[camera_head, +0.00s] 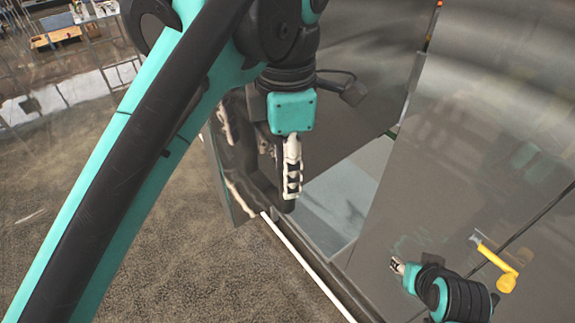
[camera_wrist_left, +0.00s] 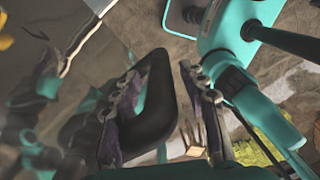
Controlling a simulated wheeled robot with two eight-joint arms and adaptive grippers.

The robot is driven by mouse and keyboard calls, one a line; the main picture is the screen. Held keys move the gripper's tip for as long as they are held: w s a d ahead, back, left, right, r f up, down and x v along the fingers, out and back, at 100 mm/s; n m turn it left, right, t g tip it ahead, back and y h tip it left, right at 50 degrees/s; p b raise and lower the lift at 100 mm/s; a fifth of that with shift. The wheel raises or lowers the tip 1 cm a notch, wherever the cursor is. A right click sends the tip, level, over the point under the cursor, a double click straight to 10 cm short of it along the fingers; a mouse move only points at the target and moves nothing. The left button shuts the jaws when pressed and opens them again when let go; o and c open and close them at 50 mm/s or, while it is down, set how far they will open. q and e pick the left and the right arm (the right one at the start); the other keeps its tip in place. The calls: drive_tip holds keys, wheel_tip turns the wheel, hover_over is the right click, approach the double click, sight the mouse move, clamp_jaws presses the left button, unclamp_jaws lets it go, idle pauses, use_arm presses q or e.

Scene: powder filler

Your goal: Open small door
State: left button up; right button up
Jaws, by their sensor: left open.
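My left gripper (camera_head: 291,185) hangs in front of a dark grey, reflective door panel (camera_head: 352,85) in the head view. Its jaws are open. In the left wrist view, a thick black loop handle (camera_wrist_left: 172,85) stands between the two fingers of the left gripper (camera_wrist_left: 165,100). The handle is partly hidden by the left finger, and I cannot tell if either finger touches it. In the head view the handle is mostly hidden behind the gripper. My right gripper (camera_head: 397,265) shows small at the lower right, apart from the door; its jaw state is unclear.
A yellow handle (camera_head: 495,262) is on the large grey panel (camera_head: 480,130) at the right. A pale area (camera_head: 345,195) shows below the dark panel. A white strip (camera_head: 305,262) runs along the floor edge. The brown floor (camera_head: 190,260) at the left is clear.

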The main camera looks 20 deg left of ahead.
use_arm(q)
wheel_tip(320, 180, up, 12)
idle(0.7)
idle(0.4)
